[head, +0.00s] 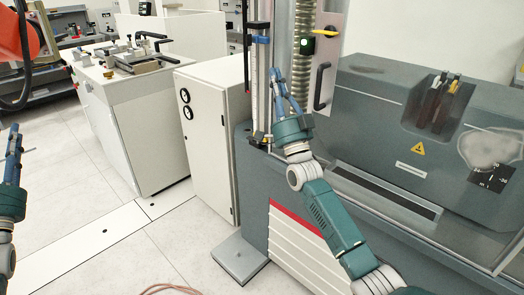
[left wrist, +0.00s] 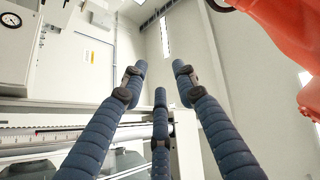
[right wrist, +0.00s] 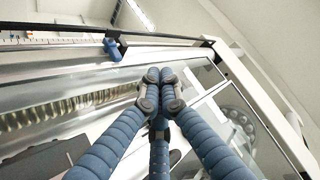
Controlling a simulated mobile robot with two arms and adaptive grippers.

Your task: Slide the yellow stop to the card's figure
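No piece in view is clearly the yellow stop. A yellow lever-like piece (head: 325,31) sits at the top of the upright panel, by a green light. A blue clamp (head: 259,39) is on the upright rod left of the ribbed column and also shows in the right wrist view (right wrist: 112,48). A small dark fitting (head: 259,137) is low on that rod. A black card (head: 492,180) with small, unreadable white marks is on the machine's right side. My right gripper (head: 279,75) points up beside the rod, its fingers together and empty. My left gripper (left wrist: 158,72) is open and empty, away from the machine.
The ribbed column (head: 304,45) and a black door handle (head: 322,86) are close to my right gripper. A white cabinet (head: 212,130) with gauges stands left of the machine. A workbench (head: 130,110) with tools is behind. The floor (head: 110,240) at left is clear.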

